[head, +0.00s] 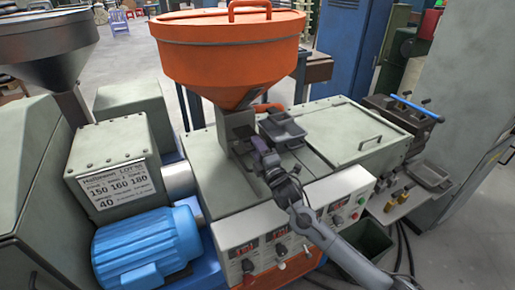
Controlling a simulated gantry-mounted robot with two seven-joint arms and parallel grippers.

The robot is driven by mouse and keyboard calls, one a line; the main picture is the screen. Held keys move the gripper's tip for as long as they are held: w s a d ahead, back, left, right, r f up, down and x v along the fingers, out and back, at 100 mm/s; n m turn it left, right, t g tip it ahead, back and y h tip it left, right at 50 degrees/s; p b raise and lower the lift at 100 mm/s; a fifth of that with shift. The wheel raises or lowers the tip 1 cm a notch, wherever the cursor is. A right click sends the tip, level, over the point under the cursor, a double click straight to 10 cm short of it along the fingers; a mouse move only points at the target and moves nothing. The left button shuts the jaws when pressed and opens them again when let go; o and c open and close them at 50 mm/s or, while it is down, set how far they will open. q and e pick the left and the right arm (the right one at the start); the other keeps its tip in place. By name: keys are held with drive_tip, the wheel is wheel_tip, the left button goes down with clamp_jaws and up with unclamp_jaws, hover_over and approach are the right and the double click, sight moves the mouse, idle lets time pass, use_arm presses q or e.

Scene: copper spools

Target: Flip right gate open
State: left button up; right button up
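My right gripper (260,148) is over the grey machine (215,185), close to the base of the orange hopper (230,50), with its arm coming in from the lower right. It is small and dark here, and its fingers cannot be told open or shut. A dark grey tray-shaped flap (281,129) sits just right of the hopper's neck, beyond the gripper. It may be the right gate, but I cannot be sure. The gripper and wrist hide part of the area below the neck. I cannot tell whether the gripper touches anything. My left gripper is not in view.
A flat lid with a handle (350,130) covers the machine's right part. A control panel with knobs (290,225) faces front. A blue motor (147,248) stands at lower left. A blue-handled bar (418,107) and a small grey tray (433,176) are at right.

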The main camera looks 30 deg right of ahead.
drive_tip(key=shift+s, duration=0.1)
drive_tip(key=s+f+p, duration=0.1)
drive_tip(key=s+f, duration=0.1)
drive_tip(key=s, duration=0.8)
drive_tip(key=shift+s+a, duration=0.25)
drive_tip(key=shift+s, duration=0.05)
